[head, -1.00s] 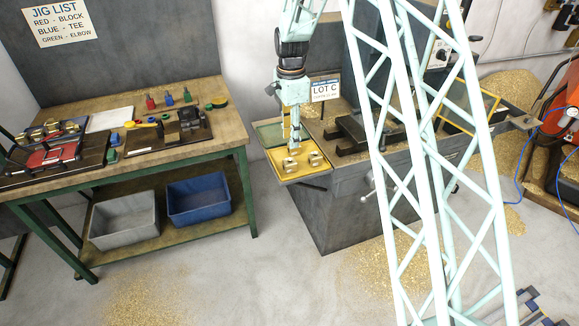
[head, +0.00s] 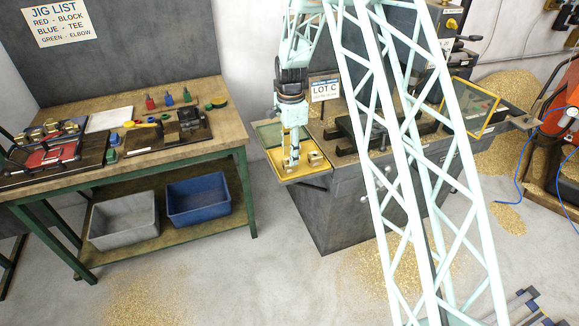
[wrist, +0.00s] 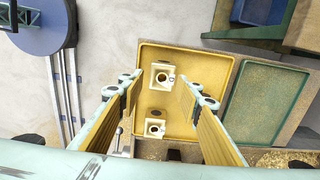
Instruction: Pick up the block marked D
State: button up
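Two brass-coloured blocks with dark round holes sit in the yellow tray (head: 277,153). In the wrist view the upper block (wrist: 159,69) lies between my fingers' tips as seen, and the lower block (wrist: 154,129) is nearer the gripper's base side. Small marks show on the blocks, but I cannot read a letter, so I cannot tell which is D. My gripper (head: 290,163) is open, pointing down over the left part of the tray; in the wrist view its fingers (wrist: 160,82) stand wide apart. The right block (head: 315,158) shows in the head view; the fingers partly hide the other.
A green tray (wrist: 264,107) adjoins the yellow one. A dark vise (head: 350,128) and a LOT C sign (head: 324,89) stand behind on the machine. A workbench (head: 222,134) with fixtures is at the left, with grey (head: 124,219) and blue (head: 197,199) bins below.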

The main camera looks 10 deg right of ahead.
jog(key=shift+w+a+f, duration=0.15)
jog(key=shift+f, duration=2.45)
jog(key=c, duration=0.9)
jog(key=shift+r, duration=0.2)
jog(key=shift+c, duration=0.2)
jog(key=shift+r, duration=1.55)
jog(key=s+r, duration=0.1)
jog(key=s, duration=1.5)
jog(key=shift+d+r, duration=0.25)
